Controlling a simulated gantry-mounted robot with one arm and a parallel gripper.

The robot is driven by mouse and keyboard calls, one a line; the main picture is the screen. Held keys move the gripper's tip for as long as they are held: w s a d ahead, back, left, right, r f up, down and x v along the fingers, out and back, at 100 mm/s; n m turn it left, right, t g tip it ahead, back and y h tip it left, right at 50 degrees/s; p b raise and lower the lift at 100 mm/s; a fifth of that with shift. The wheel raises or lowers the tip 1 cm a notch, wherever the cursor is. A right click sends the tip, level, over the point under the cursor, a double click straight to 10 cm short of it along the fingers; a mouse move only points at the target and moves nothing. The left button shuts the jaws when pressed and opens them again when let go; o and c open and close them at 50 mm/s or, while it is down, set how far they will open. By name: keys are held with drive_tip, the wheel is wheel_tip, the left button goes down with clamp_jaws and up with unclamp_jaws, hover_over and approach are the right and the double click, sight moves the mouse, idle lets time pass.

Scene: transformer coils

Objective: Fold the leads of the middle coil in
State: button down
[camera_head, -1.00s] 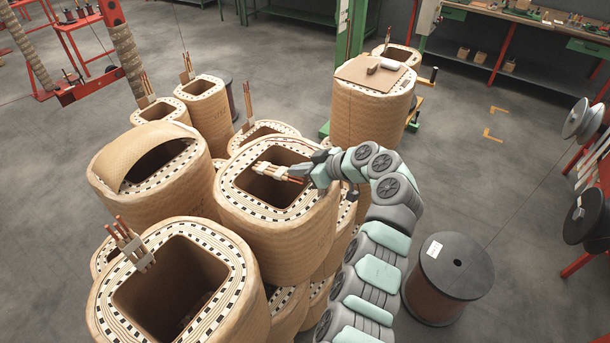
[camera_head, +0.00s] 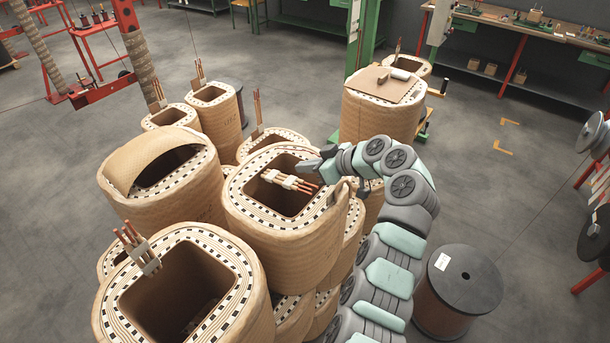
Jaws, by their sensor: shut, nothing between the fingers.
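The middle coil (camera_head: 285,235) is a tan, rounded-square winding with an open centre and a black-and-white spacer ring on top. Its leads (camera_head: 288,181), copper-coloured rods in a pale clamp, lie folded over across the opening, with their copper ends pointing right. My gripper (camera_head: 303,165) is shut and empty just above and behind the leads, at the coil's far right rim. A small gap seems to show between fingertips and leads; the exact height is hard to tell.
The front-left coil (camera_head: 255,310) has upright leads (camera_head: 137,247). Another coil (camera_head: 160,200) with a curled sheet on top stands at the left. A covered coil (camera_head: 380,125) stands behind my arm. A dark spool (camera_head: 465,275) stands at the right; floor beyond it is open.

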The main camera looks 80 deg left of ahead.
drive_tip(key=v, duration=0.3)
drive_tip(key=f+v, duration=0.1)
drive_tip(key=v, duration=0.2)
drive_tip(key=w+f+v, duration=0.1)
drive_tip(key=v, duration=0.2)
drive_tip(key=shift+d+r, duration=0.15)
drive_tip(key=shift+d, duration=0.3)
